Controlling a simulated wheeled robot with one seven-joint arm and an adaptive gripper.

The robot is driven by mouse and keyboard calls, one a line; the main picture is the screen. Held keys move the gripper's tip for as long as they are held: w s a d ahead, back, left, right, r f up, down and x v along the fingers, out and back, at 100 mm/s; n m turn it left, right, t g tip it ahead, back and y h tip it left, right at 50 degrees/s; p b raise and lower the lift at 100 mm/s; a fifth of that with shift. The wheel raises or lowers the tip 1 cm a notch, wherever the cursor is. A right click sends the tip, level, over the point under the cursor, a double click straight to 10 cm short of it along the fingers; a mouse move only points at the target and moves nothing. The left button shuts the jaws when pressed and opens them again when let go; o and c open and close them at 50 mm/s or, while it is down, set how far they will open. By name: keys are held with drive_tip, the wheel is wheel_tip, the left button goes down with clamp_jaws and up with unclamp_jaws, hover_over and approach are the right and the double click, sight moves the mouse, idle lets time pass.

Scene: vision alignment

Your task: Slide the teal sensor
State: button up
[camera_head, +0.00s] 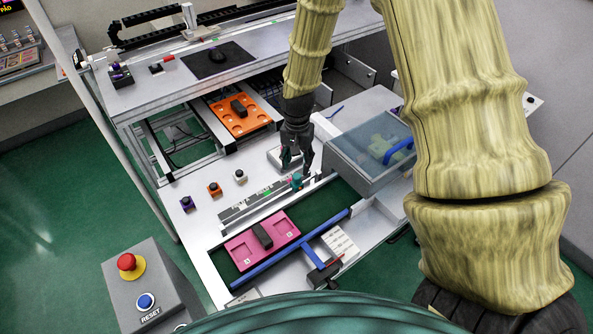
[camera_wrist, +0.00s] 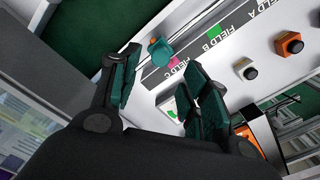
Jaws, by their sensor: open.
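The teal sensor (camera_head: 297,180) sits at the right end of the dark labelled strip (camera_head: 240,206) on the white worktop. In the wrist view the sensor (camera_wrist: 160,52) shows as a small rounded teal piece with an orange spot, beside the FIELD C end of the strip (camera_wrist: 202,50). My gripper (camera_head: 297,165) hangs just above and behind the sensor. In the wrist view my gripper (camera_wrist: 162,62) is open, with the sensor just beyond and between its fingertips. I see no contact between them.
A pink tray (camera_head: 240,257) with a dark block and a blue bar (camera_head: 290,250) lie in front of the strip. A clear-sided box (camera_head: 365,150) stands close to the right of my gripper. Several buttons (camera_head: 214,188) stand behind the strip's left part.

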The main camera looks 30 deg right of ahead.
sight(297, 175)
drive_tip(key=shift+s+f, duration=0.15)
drive_tip(key=shift+f, duration=0.25)
drive_tip(key=shift+f+p, duration=0.75)
drive_tip(key=shift+f, duration=1.6)
drive_tip(key=shift+c, duration=0.3)
clamp_jaws()
